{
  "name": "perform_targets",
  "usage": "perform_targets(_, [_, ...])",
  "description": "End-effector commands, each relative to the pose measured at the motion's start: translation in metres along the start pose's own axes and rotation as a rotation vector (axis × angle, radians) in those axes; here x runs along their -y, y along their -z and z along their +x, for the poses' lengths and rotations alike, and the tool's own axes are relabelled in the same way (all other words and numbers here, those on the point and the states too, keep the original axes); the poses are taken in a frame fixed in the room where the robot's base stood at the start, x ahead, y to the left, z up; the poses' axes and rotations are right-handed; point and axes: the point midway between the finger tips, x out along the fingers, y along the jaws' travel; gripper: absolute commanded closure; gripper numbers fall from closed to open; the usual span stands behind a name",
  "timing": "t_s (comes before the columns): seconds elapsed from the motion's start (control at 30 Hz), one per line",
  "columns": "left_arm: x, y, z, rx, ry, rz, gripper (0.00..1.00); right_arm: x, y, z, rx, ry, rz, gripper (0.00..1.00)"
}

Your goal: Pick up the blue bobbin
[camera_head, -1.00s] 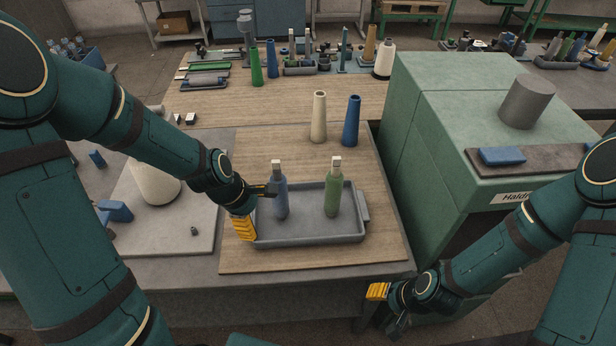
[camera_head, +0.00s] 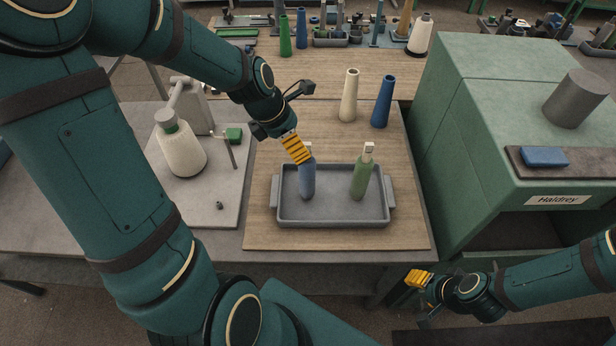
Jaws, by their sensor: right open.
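The blue bobbin (camera_head: 308,182) stands upright in the left part of a grey tray (camera_head: 333,222); its light top is partly covered by my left gripper. A green bobbin (camera_head: 359,181) with a white top stands upright on the tray's right side. My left gripper (camera_head: 299,155) points down, its yellow fingers at the top of the blue bobbin; whether they touch it, and how far apart they are, I cannot tell. My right gripper (camera_head: 414,276) is open and empty, low in front of the table's right front edge, away from the bobbins.
A cream cone (camera_head: 348,95) and a blue cone (camera_head: 382,102) stand behind the tray. A green machine cabinet (camera_head: 470,110) rises to the right. A large white yarn cone (camera_head: 180,150) stands on a grey plate at left. The board in front of the tray is clear.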

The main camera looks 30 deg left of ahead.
Motion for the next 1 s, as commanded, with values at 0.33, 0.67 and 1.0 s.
perform_targets(0.33, [0.002,0.0,0.031,-0.001,0.001,0.003,0.16,-0.003,-0.004,0.007,0.007,0.001,-0.002,0.48])
perform_targets(0.67, [0.006,-0.001,0.07,0.0,0.0,0.003,0.16,-0.006,-0.008,0.015,0.016,0.002,-0.005,0.48])
perform_targets(1.0, [0.006,-0.001,0.071,0.001,-0.001,0.003,0.41,-0.005,-0.008,0.015,0.017,0.002,-0.005,0.48])
